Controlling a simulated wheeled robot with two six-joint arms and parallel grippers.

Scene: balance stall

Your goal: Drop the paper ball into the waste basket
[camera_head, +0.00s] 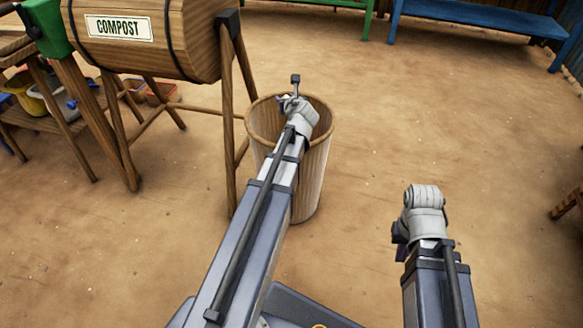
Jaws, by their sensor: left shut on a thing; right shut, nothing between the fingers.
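The waste basket (312,178) is a round, wood-coloured bin standing upright on the ground, with its mouth open upward. My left gripper (290,97) is above the basket's mouth, near its back rim. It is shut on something. A small pale bit at its fingers may be the paper ball, but the hand hides most of it and I cannot make out its shape. My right gripper (424,198) is low at the right, away from the basket. It is shut and empty, and its fingers are mostly hidden behind the wrist.
A wooden compost barrel (150,45) on a legged stand is close to the basket's left. A low shelf (60,120) with pots and trays is at far left. Blue (480,18) and green benches line the back.

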